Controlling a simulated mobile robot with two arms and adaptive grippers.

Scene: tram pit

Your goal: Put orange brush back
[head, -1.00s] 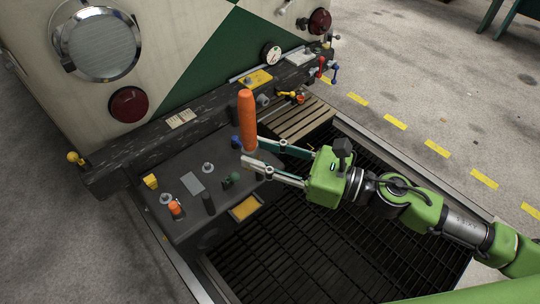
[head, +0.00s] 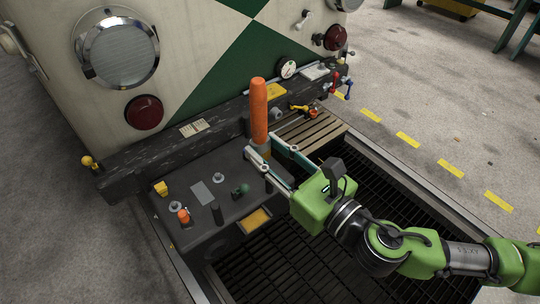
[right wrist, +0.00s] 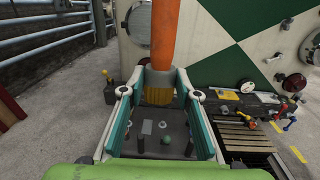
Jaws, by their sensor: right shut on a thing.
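The orange brush (head: 259,110) stands upright with its orange handle up, above the dark panel top in the head view. In the right wrist view its orange handle (right wrist: 164,35) rises between the fingers, with a grey collar and yellowish bristles (right wrist: 158,96) below. My right gripper (head: 262,152) is shut on the brush near its lower end. The brush's lower tip is hidden behind the fingers in the head view, so I cannot tell whether it touches the panel. My left gripper is not in view.
The dark panel (head: 235,215) carries a small orange knob (head: 183,216), a yellow block (head: 161,188), a green knob (head: 241,190) and a yellow tray (head: 255,220). A wooden slatted board (head: 312,130) lies to the right. A dark grating (head: 300,260) covers the pit in front.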

